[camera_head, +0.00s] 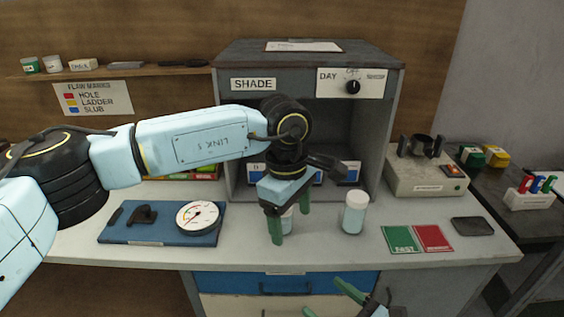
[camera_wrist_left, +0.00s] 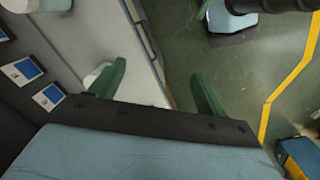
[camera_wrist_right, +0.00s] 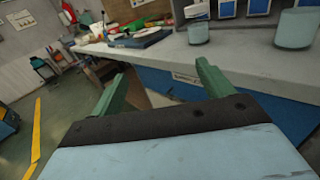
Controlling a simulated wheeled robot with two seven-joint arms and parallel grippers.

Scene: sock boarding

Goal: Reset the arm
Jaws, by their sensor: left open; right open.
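My left gripper (camera_head: 290,222) hangs over the front of the bench, in front of the grey shade box (camera_head: 398,110). Its green fingers are apart and empty, and they also show in the left wrist view (camera_wrist_left: 165,88). My right gripper (camera_head: 330,299) is low at the bottom edge of the head view, in front of the drawers. Its fingers are spread with nothing between them in the right wrist view (camera_wrist_right: 160,88). A white-lidded jar (camera_head: 354,215) stands upright right of my left gripper. A second jar (camera_head: 287,222) is partly hidden behind the left fingers.
A blue board (camera_head: 160,236) with a dial gauge (camera_head: 198,217) lies on the left of the bench. Green and red cards (camera_head: 402,239) and a dark pad (camera_head: 472,226) lie right. A grey device (camera_head: 428,178) stands behind them. The floor before the bench is open.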

